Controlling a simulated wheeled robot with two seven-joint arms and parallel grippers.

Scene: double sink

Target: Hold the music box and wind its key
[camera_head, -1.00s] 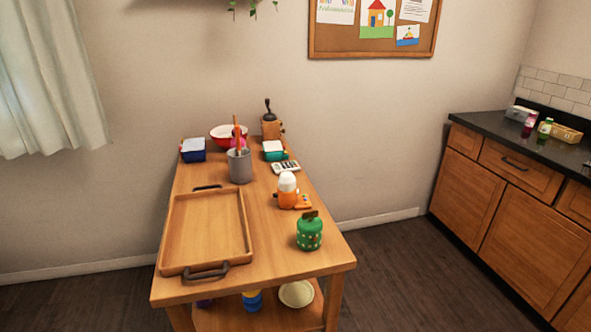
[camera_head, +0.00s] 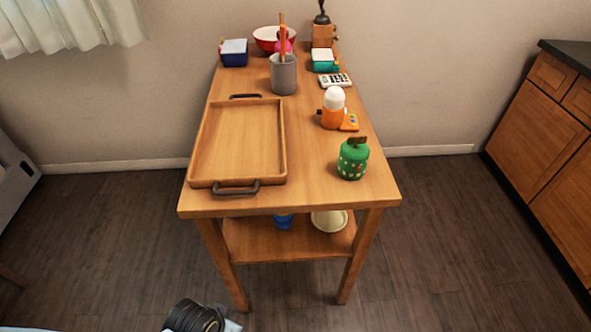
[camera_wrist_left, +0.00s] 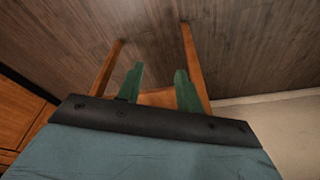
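A round green pot-like object (camera_head: 353,160) with pale dots and a brown key-shaped piece on top stands upright near the table's front right corner. It looks like the music box, though I cannot be sure. Behind it stands an orange body with a white dome (camera_head: 333,108) and a small dark knob at its left side. My left gripper (camera_wrist_left: 160,75) shows in the left wrist view with its two green fingers apart and nothing held. Table legs and floor lie beyond the fingers. My right gripper is not in view.
The wooden table (camera_head: 300,197) carries a wooden tray (camera_head: 236,145) at the left. A grey cup (camera_head: 283,76), calculator (camera_head: 335,81), blue box (camera_head: 233,54), red bowl (camera_head: 268,38) and grinder (camera_head: 323,34) stand further back. Wooden cabinets (camera_head: 535,125) stand at right.

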